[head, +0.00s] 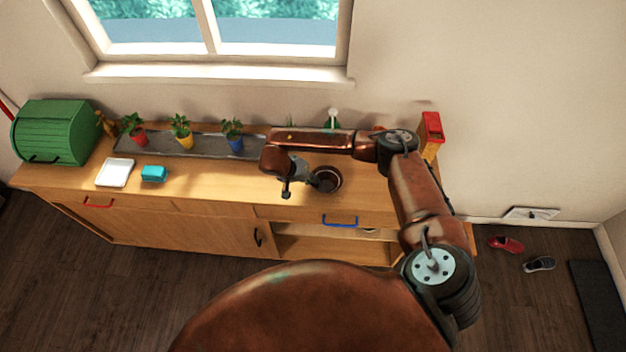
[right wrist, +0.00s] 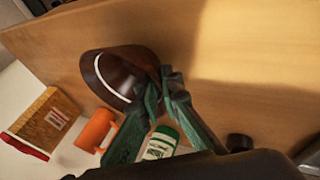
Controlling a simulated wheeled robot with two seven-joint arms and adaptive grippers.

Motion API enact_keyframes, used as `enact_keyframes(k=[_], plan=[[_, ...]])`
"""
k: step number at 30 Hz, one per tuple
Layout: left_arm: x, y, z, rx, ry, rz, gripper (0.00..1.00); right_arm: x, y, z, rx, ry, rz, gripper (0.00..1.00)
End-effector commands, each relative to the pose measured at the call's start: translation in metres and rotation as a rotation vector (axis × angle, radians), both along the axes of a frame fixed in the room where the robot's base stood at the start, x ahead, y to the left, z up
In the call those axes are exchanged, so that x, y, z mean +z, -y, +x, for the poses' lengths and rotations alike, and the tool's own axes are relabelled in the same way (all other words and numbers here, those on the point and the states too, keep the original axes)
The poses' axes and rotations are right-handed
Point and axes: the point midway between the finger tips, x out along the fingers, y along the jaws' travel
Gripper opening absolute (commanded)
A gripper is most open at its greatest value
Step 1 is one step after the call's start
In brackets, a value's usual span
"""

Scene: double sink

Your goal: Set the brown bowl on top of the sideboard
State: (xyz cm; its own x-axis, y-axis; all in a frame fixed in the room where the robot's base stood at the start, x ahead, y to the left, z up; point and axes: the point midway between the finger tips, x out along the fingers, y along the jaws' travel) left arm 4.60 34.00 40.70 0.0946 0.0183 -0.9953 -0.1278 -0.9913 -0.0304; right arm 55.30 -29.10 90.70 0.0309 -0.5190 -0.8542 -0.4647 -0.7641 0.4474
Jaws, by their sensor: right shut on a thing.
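The brown bowl (head: 327,180) is over the right part of the wooden sideboard (head: 215,190) in the head view. My right gripper (head: 308,179) is at the bowl's left side. In the right wrist view, the dark brown bowl (right wrist: 118,76) appears tilted, and the green fingers of my right gripper (right wrist: 163,92) are shut on its rim. The sideboard top (right wrist: 250,60) shows behind it. I cannot tell whether the bowl touches the top. My left gripper is not in view.
A green bread box (head: 55,132), white tray (head: 115,173), turquoise block (head: 154,173) and several potted plants (head: 181,132) stand to the left. A red and tan box (head: 431,135) stands at the right end. An orange mug (right wrist: 96,130) shows near the bowl.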

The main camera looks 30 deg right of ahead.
Motion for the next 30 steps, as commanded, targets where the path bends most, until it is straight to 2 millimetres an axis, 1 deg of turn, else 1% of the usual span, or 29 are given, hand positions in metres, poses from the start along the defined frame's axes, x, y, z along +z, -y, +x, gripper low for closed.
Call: enact_keyframes(k=[6, 10, 11, 18, 26, 29, 30], plan=[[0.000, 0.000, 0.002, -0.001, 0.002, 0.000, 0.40, 0.000, 0.000, 0.001, 0.001, 0.002, 0.000, 0.00], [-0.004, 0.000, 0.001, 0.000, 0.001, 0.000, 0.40, -0.004, 0.000, 0.001, 0.001, 0.001, 0.000, 0.00], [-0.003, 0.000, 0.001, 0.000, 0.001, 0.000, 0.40, -0.004, 0.000, 0.000, 0.001, 0.001, 0.000, 0.08], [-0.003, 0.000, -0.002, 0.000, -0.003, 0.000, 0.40, -0.003, 0.000, 0.000, 0.001, 0.001, 0.000, 0.23], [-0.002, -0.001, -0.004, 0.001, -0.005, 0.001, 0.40, -0.002, 0.000, 0.000, 0.001, 0.001, 0.000, 0.23], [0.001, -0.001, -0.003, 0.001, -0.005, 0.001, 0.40, 0.003, -0.001, 0.001, 0.001, 0.002, 0.000, 0.23], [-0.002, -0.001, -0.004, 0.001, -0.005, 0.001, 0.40, 0.006, -0.004, 0.001, 0.002, 0.003, 0.001, 0.23]])
